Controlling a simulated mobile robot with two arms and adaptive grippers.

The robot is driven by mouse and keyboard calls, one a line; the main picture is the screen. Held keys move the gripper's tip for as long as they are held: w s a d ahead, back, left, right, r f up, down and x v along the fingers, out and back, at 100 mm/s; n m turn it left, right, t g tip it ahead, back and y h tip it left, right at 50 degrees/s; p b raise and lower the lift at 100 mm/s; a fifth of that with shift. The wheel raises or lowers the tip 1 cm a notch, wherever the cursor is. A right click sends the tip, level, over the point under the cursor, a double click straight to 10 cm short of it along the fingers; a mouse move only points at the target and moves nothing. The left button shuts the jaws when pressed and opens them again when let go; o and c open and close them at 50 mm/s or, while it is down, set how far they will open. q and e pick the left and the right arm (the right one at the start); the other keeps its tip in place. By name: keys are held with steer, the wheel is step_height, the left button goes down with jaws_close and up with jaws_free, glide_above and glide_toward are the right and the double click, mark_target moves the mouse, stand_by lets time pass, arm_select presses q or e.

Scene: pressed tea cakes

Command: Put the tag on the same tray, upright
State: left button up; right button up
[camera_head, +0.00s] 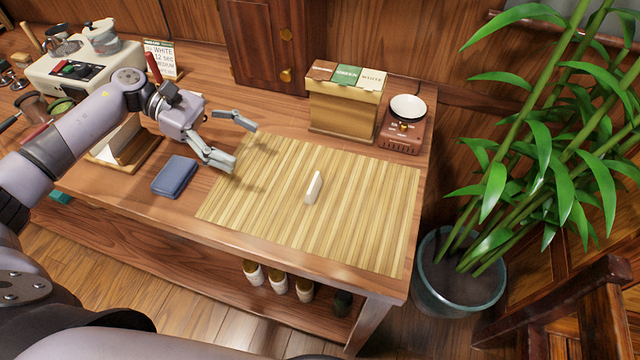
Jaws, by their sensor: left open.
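A small cream-white piece (313,188), which looks like the tag, is on the slatted bamboo mat (375,215), near its middle. It looks raised on its long edge, but I cannot tell for sure. My left gripper (241,146) is open and empty, with its fingers spread above the mat's left end, apart from and to the left of the white piece. A wooden tray (148,157) with white sheets or a white holder shows at the left, partly hidden behind my left arm. My right gripper is out of view.
A blue folded cloth or pouch (175,177) lies left of the mat. A labelled box (345,108) and a small scale (401,137) stand behind it. A machine (85,65) and a sign (161,57) stand at the back left. A potted bamboo (460,275) is right of the table.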

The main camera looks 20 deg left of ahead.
arm_select(q)
steer(key=shift+s+a, duration=0.25)
steer(key=shift+a, duration=0.05)
steer(key=shift+s+d+f+g+p, duration=0.1)
steer(key=shift+d+g+p, duration=0.2)
steer(key=shift+d+p, duration=0.1)
steer(key=p, duration=0.4)
glide_toward(313, 182)
steer(key=x, duration=0.4)
steer(key=shift+s+d+f, duration=0.15)
steer(key=shift+f, duration=0.2)
steer(key=shift+d+f, duration=0.1)
steer(key=shift+d, duration=0.35)
steer(key=p+x, duration=0.2)
steer(key=x, duration=0.2)
steer(key=shift+d, duration=0.3)
steer(key=shift+c, duration=0.6)
steer(key=c, duration=0.8)
